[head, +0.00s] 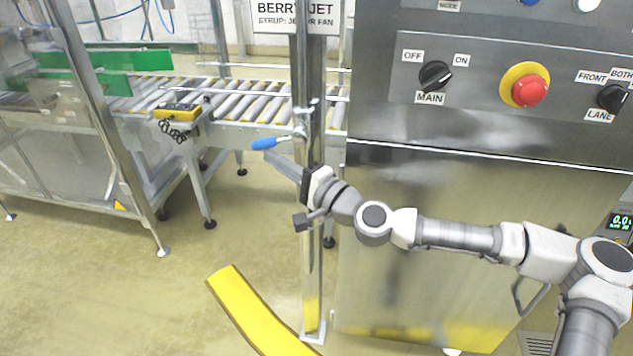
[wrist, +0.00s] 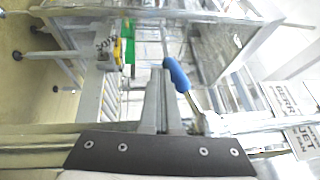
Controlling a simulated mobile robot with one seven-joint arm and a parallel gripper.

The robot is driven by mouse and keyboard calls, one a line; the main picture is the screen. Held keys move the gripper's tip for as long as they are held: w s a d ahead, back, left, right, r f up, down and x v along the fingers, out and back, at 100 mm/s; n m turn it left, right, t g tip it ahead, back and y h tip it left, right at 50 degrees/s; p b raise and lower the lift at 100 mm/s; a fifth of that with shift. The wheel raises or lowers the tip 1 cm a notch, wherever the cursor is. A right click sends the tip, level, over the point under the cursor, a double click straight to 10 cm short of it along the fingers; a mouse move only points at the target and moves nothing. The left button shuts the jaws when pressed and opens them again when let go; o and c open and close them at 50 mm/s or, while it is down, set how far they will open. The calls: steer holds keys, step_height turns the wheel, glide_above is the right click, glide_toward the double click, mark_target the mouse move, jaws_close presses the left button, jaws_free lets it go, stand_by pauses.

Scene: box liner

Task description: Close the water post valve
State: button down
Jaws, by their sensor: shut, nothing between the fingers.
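The water post (head: 303,85) is a thin steel pipe standing in front of the cabinet's left edge. Its valve (head: 299,133) has a lever with a blue grip (head: 264,143) that sticks out to the left, nearly level. My gripper (head: 270,158) is shut and empty, its fingers pointing left just below the blue grip. In the wrist view the closed fingers (wrist: 158,74) lie beside the blue grip (wrist: 176,75), their tips close to it. I cannot tell if they touch.
A steel control cabinet (head: 440,220) with knobs and a red button (head: 529,91) stands right of the post. A roller conveyor (head: 250,105) runs behind it. A yellow curved strip (head: 250,310) lies on the floor. Open floor lies at left front.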

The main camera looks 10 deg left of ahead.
steer(key=shift+a+r+y, duration=0.3)
steer(key=shift+a+r, duration=0.4)
steer(key=shift+r, duration=0.2)
steer(key=shift+b, duration=0.3)
